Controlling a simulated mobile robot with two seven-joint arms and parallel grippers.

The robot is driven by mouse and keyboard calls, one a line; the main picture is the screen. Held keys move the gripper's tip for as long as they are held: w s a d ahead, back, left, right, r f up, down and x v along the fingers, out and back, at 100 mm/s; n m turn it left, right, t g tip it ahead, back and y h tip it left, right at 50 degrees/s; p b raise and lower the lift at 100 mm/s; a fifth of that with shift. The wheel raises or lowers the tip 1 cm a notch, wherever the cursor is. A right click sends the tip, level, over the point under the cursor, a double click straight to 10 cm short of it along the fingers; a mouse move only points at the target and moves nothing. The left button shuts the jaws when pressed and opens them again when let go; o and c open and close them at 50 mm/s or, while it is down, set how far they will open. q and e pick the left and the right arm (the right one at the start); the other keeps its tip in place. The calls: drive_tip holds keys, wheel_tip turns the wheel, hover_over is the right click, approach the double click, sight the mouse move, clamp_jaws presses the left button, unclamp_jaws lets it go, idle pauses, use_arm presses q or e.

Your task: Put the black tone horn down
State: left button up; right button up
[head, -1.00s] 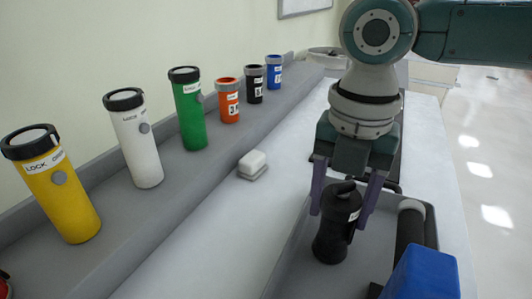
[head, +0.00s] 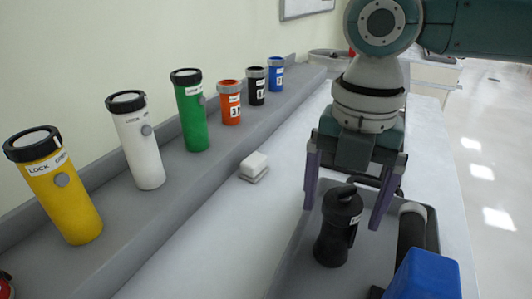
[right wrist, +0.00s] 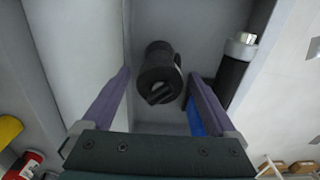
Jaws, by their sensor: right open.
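The black tone horn (head: 336,232) stands upright in a grey tray (head: 293,247), with a white label near its top. In the right wrist view the horn (right wrist: 158,72) shows from above, between the two fingers and apart from them. My right gripper (head: 343,215) is open around the horn's top, with its purple fingers spread on either side. It also shows in the right wrist view (right wrist: 158,78). My left gripper is not in view.
A black cylinder with a grey end (head: 409,232) and a blue object (head: 424,274) are at the tray's right. A grey ledge at left holds yellow, white (head: 137,140), green, orange, black and blue canisters. A white block (head: 254,164) lies on the bench.

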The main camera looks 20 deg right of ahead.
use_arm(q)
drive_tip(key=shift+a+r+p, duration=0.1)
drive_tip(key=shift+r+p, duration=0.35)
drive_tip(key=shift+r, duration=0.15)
use_arm(e)
wheel_tip(320, 180, up, 11)
drive_tip(key=shift+r, duration=0.1)
